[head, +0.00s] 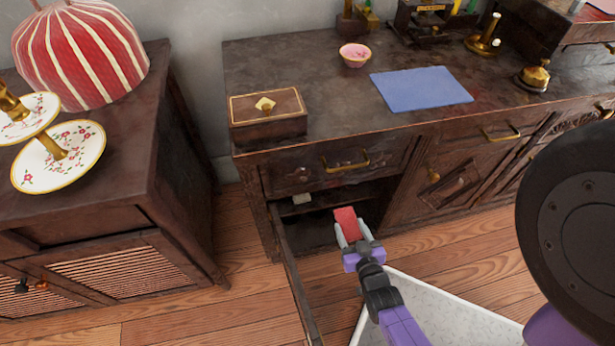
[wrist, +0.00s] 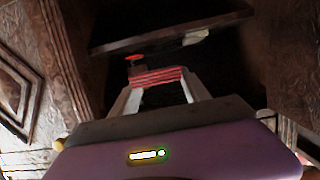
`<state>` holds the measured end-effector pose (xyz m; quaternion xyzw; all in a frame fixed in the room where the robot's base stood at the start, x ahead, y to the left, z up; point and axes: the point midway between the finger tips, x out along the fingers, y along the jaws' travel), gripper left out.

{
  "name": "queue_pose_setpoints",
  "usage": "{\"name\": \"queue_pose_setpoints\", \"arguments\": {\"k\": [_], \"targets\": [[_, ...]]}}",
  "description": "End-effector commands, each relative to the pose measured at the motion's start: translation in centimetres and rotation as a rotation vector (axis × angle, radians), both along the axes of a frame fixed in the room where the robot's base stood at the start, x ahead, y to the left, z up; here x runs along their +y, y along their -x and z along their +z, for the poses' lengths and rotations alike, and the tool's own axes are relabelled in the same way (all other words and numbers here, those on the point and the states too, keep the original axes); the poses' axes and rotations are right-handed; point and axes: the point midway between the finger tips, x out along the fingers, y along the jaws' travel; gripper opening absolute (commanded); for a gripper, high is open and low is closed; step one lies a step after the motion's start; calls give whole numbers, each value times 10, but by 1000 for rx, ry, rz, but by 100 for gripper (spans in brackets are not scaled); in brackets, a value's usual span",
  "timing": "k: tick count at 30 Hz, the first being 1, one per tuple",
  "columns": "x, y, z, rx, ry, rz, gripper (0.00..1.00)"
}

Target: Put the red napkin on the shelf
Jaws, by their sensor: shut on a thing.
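The red napkin (head: 346,219) is a small folded stack held between the fingers of my gripper (head: 353,233). In the wrist view the napkin (wrist: 158,77) shows its layered edge between the two fingertips (wrist: 160,90). My gripper is shut on it at the open front of the dark wooden cabinet. The shelf (head: 345,194) is a dark board inside that cabinet, behind the napkin. In the wrist view the shelf (wrist: 165,33) lies above and beyond the napkin, which appears lower than the shelf edge. The napkin looks clear of the shelf.
The open cabinet door (head: 294,275) stands to the left of my gripper. A small pale item (head: 302,199) sits on the shelf's left part. A small red object (wrist: 135,60) shows beyond the napkin. A drawer (head: 340,162) is above the opening.

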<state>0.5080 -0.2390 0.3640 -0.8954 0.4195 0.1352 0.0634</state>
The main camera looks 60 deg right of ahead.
Motion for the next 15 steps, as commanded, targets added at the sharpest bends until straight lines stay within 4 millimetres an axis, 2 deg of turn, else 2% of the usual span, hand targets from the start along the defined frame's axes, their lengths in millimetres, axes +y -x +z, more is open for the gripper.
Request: {"name": "queue_pose_setpoints", "arguments": {"k": [5,15], "targets": [[-17,-15,0,-2,4,0,14],[-80,-69,-1,-3,4,0,14]]}}
